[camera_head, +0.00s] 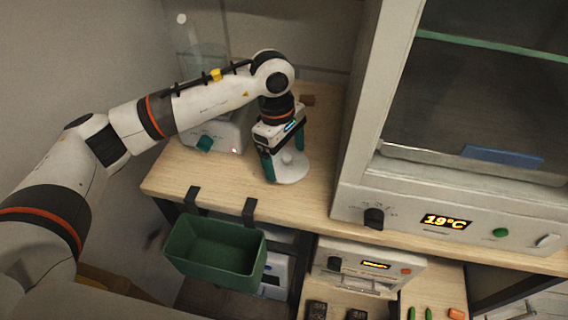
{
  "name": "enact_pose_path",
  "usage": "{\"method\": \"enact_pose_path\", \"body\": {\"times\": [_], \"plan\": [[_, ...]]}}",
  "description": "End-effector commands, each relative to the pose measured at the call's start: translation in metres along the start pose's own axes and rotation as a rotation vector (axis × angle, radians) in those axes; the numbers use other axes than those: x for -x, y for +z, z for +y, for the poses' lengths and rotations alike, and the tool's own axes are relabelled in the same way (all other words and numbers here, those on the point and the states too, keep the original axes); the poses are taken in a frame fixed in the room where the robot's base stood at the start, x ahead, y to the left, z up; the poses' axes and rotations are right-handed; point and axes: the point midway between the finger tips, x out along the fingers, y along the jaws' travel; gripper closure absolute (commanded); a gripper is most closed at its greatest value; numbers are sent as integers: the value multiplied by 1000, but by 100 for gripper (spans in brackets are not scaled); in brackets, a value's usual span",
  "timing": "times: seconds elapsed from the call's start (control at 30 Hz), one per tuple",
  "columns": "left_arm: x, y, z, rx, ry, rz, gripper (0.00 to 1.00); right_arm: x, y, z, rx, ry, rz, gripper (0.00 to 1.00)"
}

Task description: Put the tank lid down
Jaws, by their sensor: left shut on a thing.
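The tank lid (292,173) is a white round disc with a small knob in its middle. My left gripper (284,159) points down over it, its teal fingers shut on the lid at the knob. The lid is flat, at or just above the wooden worktop (323,205); I cannot tell whether it touches. A clear tank (203,62) on a white base unit (223,132) with a teal knob stands behind, partly hidden by my left arm. My right gripper is not in view.
A large cabinet (390,203) with a 19°C display stands close on the right. A green bin (215,252) hangs from the worktop's front edge. Bare worktop lies in front of the lid.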

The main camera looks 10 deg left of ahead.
Motion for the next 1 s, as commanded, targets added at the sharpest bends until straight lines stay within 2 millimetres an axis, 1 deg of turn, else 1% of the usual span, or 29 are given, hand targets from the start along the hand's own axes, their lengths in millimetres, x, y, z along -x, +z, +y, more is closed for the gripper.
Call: {"method": "enact_pose_path", "body": {"times": [0.07,0.3,0.53,0.67,0.7,0.77,1.0], "plan": [[-6,1,0,1,2,0,32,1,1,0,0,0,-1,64],[-36,6,1,2,2,0,32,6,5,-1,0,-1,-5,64],[-37,6,0,1,0,0,32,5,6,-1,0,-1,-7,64],[-41,7,0,1,0,-1,32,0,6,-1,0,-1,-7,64],[-41,7,0,1,0,-1,9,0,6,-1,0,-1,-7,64],[-40,6,0,1,0,-1,0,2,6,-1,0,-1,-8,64],[-39,6,0,2,0,0,0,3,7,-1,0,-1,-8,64]]}}
